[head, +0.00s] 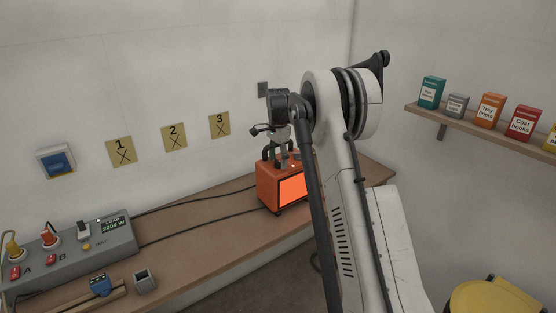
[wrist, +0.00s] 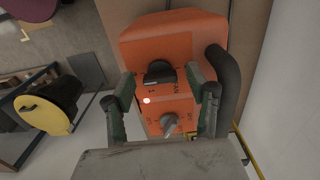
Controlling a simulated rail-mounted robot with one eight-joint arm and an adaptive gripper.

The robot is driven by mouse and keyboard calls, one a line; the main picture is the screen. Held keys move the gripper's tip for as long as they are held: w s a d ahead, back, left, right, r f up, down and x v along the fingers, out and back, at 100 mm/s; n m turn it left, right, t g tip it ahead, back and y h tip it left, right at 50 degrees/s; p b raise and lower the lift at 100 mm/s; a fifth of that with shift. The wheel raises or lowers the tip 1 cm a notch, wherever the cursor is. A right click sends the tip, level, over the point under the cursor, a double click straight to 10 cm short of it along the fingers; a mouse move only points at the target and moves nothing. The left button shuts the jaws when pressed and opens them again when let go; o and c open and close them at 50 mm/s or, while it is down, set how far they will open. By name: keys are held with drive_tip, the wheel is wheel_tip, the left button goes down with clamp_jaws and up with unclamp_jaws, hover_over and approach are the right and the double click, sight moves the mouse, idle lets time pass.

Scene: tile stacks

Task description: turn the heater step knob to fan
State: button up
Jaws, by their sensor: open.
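The orange heater (head: 280,188) stands on the bench, with its front glowing orange. In the wrist view I look down on the heater's orange top (wrist: 160,28). A black knob (wrist: 159,72) sits there with small markings around it, one at its right looking like "FAN". I cannot tell exactly which mark it points to. A grey knob (wrist: 169,122) lies below it in the picture, with a bright dot between them. My gripper (wrist: 160,84) is open over the heater top, its green-grey fingers either side of the black knob and apart from it. My gripper also shows above the heater in the head view (head: 283,146).
A black handle (wrist: 224,85) curves along the heater's right side in the wrist view. Cables run along the bench (head: 205,222) to a grey power box (head: 75,250) at left. A small grey cup (head: 145,281) stands near it. A shelf (head: 480,125) with boxes is at right.

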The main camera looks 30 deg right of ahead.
drive_tip(key=shift+c, duration=0.3)
drive_tip(key=c, duration=1.1)
